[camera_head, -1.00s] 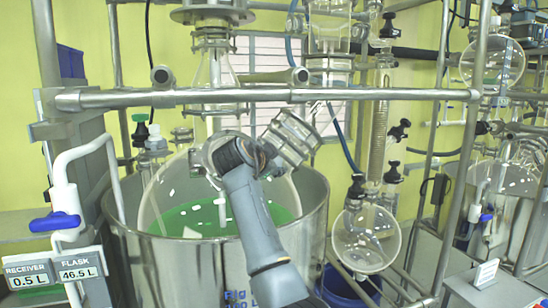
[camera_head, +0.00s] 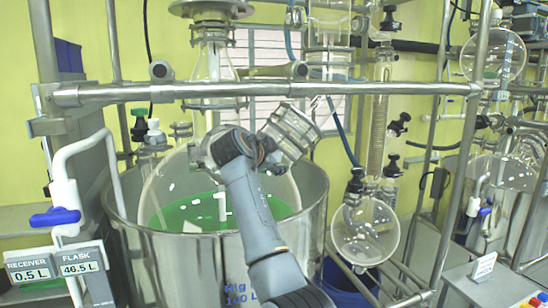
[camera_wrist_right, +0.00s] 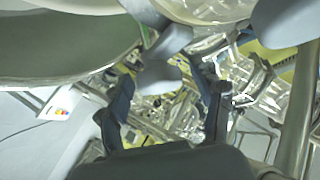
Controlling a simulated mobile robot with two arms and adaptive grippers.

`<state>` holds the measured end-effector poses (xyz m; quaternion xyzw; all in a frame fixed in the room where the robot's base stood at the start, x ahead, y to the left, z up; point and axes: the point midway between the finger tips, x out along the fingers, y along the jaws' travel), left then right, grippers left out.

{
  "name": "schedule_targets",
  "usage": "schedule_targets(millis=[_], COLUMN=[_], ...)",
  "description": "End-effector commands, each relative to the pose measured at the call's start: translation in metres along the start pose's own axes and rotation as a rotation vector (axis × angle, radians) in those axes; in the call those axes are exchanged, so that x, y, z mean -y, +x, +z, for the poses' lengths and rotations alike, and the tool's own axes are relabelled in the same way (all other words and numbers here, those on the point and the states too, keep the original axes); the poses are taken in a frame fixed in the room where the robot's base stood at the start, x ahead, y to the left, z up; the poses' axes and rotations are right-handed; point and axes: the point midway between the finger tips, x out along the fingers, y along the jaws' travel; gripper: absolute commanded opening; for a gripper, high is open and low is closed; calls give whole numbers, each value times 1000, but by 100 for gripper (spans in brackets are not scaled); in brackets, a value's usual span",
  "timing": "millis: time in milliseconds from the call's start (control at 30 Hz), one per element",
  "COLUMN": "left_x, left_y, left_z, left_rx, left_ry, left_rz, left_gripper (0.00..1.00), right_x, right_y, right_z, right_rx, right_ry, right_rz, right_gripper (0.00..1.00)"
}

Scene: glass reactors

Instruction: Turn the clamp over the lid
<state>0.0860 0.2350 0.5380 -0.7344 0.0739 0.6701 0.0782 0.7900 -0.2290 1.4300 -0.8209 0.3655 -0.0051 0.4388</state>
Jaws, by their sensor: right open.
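A large glass flask (camera_head: 165,195) with green liquid sits in a steel bath. A metal-collared glass neck (camera_head: 292,130) rises at its upper right. My right arm (camera_head: 245,200) reaches up from the bottom, its dark wrist in front of the flask; the fingers are not clear in the head view. In the right wrist view my right gripper (camera_wrist_right: 166,80) has its two dark fingers spread apart. A grey winged piece (camera_wrist_right: 158,77), possibly the clamp's handle, shows between them below glass; contact cannot be told. The lid cannot be made out surely. My left gripper is out of view.
A steel bar (camera_head: 270,91) crosses in front of the glassware. A round glass receiver (camera_head: 366,232) hangs at the right. A white handle frame with a blue lever (camera_head: 55,217) stands at the left.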

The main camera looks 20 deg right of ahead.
Motion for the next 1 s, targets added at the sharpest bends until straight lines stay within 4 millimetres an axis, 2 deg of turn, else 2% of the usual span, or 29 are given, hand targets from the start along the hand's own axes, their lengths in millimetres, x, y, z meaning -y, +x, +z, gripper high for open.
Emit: schedule_targets(millis=[167,400,600,1000], left_x=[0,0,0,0], left_y=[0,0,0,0], left_z=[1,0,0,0], left_rx=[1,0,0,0], left_ry=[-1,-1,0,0], left_rz=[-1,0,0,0], left_gripper=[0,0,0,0], right_x=[0,0,0,0], right_y=[-8,-48,-70,-75], right_z=[1,1,1,0], right_rx=[0,2,0,0], right_ry=[0,2,0,0], right_rz=[-1,-3,0,0], right_gripper=[65,65,65,65])
